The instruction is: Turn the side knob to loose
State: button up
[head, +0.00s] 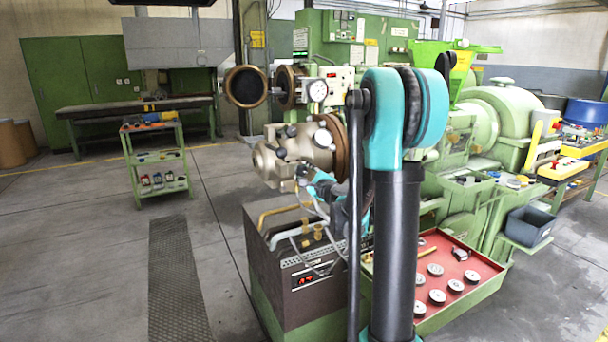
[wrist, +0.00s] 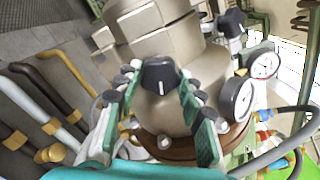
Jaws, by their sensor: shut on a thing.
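The side knob (wrist: 159,74) is black with a white mark and sits on the side of the tan metal extruder head (wrist: 143,32). In the wrist view my gripper (wrist: 157,86) has one finger on each side of the knob and is shut on it. In the head view my gripper (head: 308,178) is at the lower front of the extruder head (head: 282,155). The knob cannot be made out there.
Pressure gauges (wrist: 237,98) and another black knob (wrist: 231,22) are close to the right finger. Pipes (wrist: 72,68) run at the left. Below the arm stands a dark cabinet (head: 272,265), with a red tray (head: 462,288) of round parts beside it.

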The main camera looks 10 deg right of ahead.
jog(key=n, duration=0.4)
jog(key=shift+n, duration=0.4)
jog(key=n, duration=0.4)
jog(key=shift+n, duration=0.3)
jog(key=o, duration=1.2)
jog(key=shift+c, duration=0.2)
jog(key=v, duration=1.2)
